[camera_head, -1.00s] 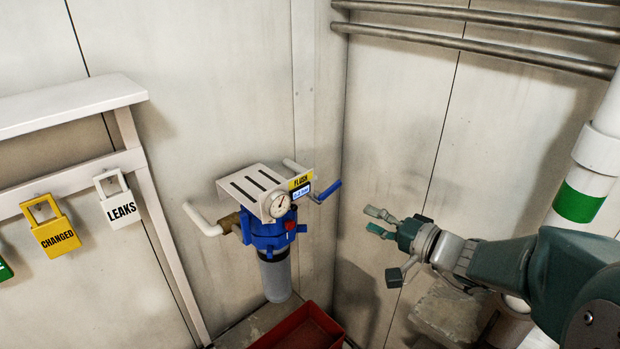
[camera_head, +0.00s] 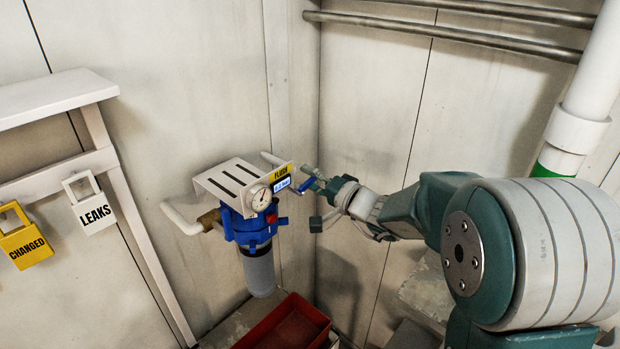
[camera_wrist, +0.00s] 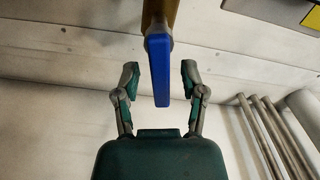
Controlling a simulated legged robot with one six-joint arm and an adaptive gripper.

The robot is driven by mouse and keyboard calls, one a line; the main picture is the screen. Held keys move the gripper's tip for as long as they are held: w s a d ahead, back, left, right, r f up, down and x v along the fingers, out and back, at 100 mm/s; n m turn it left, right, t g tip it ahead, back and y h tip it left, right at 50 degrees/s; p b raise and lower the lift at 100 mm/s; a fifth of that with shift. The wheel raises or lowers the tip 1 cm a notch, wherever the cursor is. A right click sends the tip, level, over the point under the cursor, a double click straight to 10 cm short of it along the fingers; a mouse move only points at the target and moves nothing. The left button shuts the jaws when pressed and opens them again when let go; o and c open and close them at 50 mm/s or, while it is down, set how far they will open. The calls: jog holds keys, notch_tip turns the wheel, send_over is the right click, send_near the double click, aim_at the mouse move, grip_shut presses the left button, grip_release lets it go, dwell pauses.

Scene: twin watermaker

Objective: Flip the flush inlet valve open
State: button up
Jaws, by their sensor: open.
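The flush inlet valve has a blue lever handle (camera_wrist: 158,70), which hangs between the two fingers of my open gripper (camera_wrist: 160,80) in the wrist view, with a gap on each side. A brass-coloured valve body (camera_wrist: 160,12) shows at the top of that view. The blue filter housing (camera_head: 250,226) with a gauge (camera_head: 262,198) hangs under a white slotted bracket (camera_head: 232,182).
A red tray (camera_head: 285,325) stands below the filter. A white pipe stub (camera_head: 180,218) is at the filter's left. White LEAKS (camera_head: 92,205) and yellow CHANGED (camera_head: 25,243) tags hang on a white rack. Metal pipes (camera_head: 450,30) run along the upper right wall.

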jog(key=shift+d, duration=0.55)
grip_shut()
jog(key=shift+a, duration=0.1)
jog(key=shift+f+m, duration=0.3)
jog(key=shift+m, duration=0.45)
jog(key=shift+f+m, duration=0.25)
jog(key=shift+m, duration=0.5)
jog(key=shift+a, duration=0.1)
grip_release()
jog(key=shift+a, duration=0.25)
